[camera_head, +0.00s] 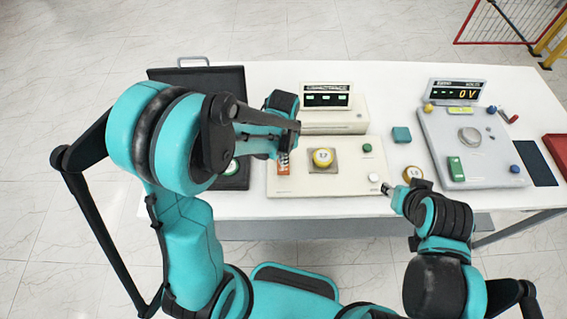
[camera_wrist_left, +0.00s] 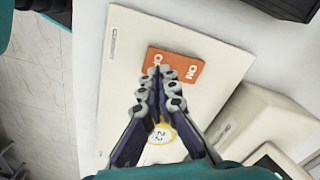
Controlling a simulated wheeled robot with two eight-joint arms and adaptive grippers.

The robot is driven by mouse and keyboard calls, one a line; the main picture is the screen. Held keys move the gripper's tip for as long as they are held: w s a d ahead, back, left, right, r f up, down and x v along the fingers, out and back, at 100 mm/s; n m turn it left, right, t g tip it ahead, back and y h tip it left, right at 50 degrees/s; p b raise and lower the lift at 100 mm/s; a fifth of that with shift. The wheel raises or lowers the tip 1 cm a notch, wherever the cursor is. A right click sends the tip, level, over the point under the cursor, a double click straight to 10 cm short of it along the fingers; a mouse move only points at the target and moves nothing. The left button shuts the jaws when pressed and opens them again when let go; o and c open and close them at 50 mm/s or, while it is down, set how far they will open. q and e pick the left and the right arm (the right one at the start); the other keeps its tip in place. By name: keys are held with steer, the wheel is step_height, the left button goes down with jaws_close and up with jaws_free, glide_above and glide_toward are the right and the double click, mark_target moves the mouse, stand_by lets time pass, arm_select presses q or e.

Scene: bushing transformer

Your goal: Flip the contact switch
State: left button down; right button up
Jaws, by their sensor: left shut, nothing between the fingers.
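The orange contact switch (camera_wrist_left: 173,68) with white lettering sits on a cream panel (camera_wrist_left: 120,120) in the left wrist view. In the head view the switch (camera_head: 283,163) shows only in part, beside my left arm's wrist. My left gripper (camera_wrist_left: 161,74) is shut and empty, and its fingertips overlap the near edge of the switch in the left wrist view. Whether they touch it cannot be told. A round yellow-topped dial (camera_wrist_left: 160,136) shows between the fingers. My right gripper (camera_head: 387,189) is near the panel's right front corner; its jaw state is unclear.
A box with a green-lit display (camera_head: 326,97) stands behind the panel. A grey unit (camera_head: 490,150) with knobs and a yellow readout is on the right. A black case (camera_head: 232,84) lies at the left. A small teal block (camera_head: 401,134) lies between the panel and grey unit.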

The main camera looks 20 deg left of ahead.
mark_target(282, 169)
arm_select(q)
steer(key=shift+f+b, duration=1.55)
steer(key=shift+f, duration=0.15)
stand_by(1.2)
steer(key=shift+r, duration=0.1)
steer(key=shift+r+p, duration=2.55)
steer(key=shift+r, duration=0.95)
steer(key=shift+s+a+b, duration=0.15)
steer(key=shift+b, duration=0.35)
steer(key=s+a+n+t+b, duration=0.4)
steer(key=s+n+t+b, duration=0.3)
steer(key=s+b, duration=0.3)
steer(key=shift+a+r+n+b, duration=0.2)
steer(key=shift+n+b, duration=0.7)
steer(key=shift+b, duration=0.05)
